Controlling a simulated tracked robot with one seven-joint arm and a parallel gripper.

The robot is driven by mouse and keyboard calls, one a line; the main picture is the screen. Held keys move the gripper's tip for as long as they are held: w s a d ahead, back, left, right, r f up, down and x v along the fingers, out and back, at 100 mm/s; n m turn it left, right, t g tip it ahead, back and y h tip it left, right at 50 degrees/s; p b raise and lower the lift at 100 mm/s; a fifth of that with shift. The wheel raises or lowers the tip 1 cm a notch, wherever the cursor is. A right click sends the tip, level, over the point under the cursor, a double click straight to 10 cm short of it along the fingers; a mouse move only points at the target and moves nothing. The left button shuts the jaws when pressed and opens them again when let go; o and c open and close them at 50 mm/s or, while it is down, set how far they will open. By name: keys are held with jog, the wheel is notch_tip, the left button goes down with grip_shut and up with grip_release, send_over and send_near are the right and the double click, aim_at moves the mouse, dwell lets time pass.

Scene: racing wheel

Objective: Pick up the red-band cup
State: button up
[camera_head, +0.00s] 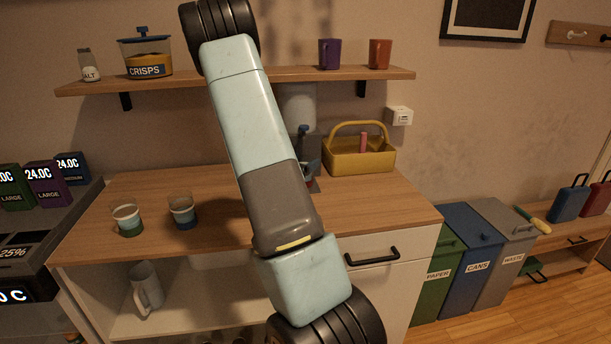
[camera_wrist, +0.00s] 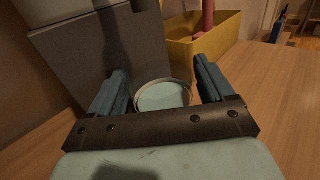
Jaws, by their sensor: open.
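My gripper (camera_wrist: 161,72) is open in the wrist view, with a blue finger on each side. A round cup (camera_wrist: 163,95) with a thin rim and a pale teal inside shows between the fingers, partly covered by the gripper's crossbar. No red band can be made out on it; its side is hidden. In the head view my arm covers this spot, and only bits of my gripper (camera_head: 311,168) show. Two other cups, a white and teal cup (camera_head: 127,220) and a grey and blue cup (camera_head: 182,211), stand on the counter at left, with no clear red band.
A dark grey appliance (camera_wrist: 95,55) stands just beyond the cup. A yellow basket (camera_head: 358,157) is to its right, also in the wrist view (camera_wrist: 205,42). The wooden counter (camera_head: 395,200) is clear at right. A shelf (camera_head: 285,77) with mugs runs above.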

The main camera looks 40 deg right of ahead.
jog(key=shift+w+d, duration=0.1)
jog(key=shift+d, duration=0.3)
jog(key=shift+c, duration=0.4)
jog(key=c, duration=1.4)
jog(key=shift+o, duration=0.2)
jog(key=shift+r, duration=0.25)
